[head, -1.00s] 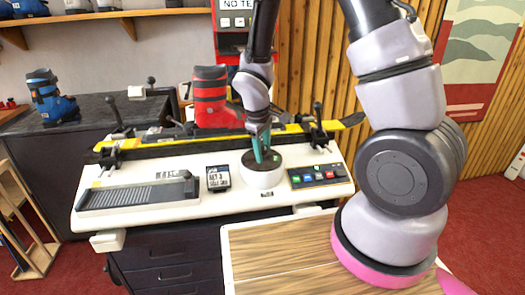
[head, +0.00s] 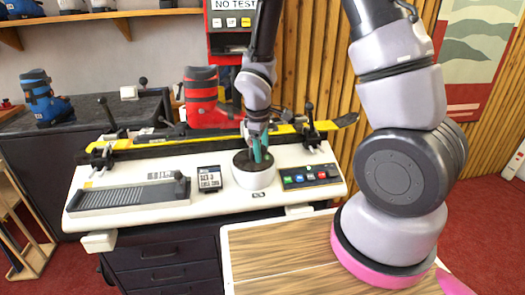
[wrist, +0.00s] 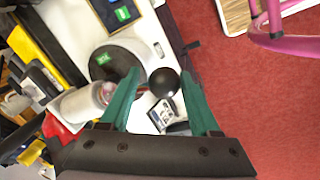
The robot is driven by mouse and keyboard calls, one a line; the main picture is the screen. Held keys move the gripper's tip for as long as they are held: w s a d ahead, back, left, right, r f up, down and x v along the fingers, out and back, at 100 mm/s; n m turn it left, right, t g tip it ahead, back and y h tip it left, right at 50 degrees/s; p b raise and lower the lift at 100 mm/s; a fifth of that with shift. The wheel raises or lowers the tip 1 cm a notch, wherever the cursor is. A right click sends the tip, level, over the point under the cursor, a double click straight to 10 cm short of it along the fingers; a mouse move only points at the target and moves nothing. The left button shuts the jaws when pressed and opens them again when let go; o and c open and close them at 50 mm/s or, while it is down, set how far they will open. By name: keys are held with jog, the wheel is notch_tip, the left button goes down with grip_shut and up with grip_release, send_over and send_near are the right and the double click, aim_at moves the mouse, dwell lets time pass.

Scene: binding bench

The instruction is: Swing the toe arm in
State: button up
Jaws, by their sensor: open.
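My gripper (head: 262,150) is over the white measuring bench (head: 135,178), its teal fingers close above a white round pot-like unit with a dark top (head: 250,180). In the wrist view my gripper (wrist: 160,76) is open, its fingers spread either side of a black ball knob (wrist: 164,82). Contact between knob and fingers cannot be made out. A dark disc with a green label (wrist: 110,62) is just beyond the left fingertip. I cannot tell for sure which part is the toe arm; the knob's stem is hidden.
A yellow ski (head: 150,142) is clamped along the bench's back, with a red boot (head: 201,95) behind it. A small display (head: 209,180) and a button panel (head: 312,177) flank the round unit. A wooden tabletop (head: 280,250) lies in front.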

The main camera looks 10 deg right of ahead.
jog(key=shift+o, duration=0.2)
jog(key=shift+s, duration=0.15)
notch_tip(320, 180, up, 10)
jog(key=s+a, duration=0.1)
jog(key=shift+s+r, duration=0.25)
jog(key=shift+s, duration=0.1)
jog(key=s+d+r+m+t+y, duration=0.1)
jog(key=s+d+r+m, duration=0.2)
jog(key=r, duration=0.4)
jog(key=s+d+r+m+t+y, duration=0.1)
jog(key=s+d+r+m+t, duration=0.1)
jog(key=s+d+r+m, duration=0.2)
jog(key=s+d+r+m+t+y, duration=0.1)
jog(key=s+d+r+m, duration=0.3)
jog(key=r+m, duration=0.4)
notch_tip(320, 180, up, 3)
jog(key=shift+s+d+r+m+t, duration=0.2)
jog(key=shift+s+m+t, duration=0.1)
jog(key=shift+s+t, duration=0.4)
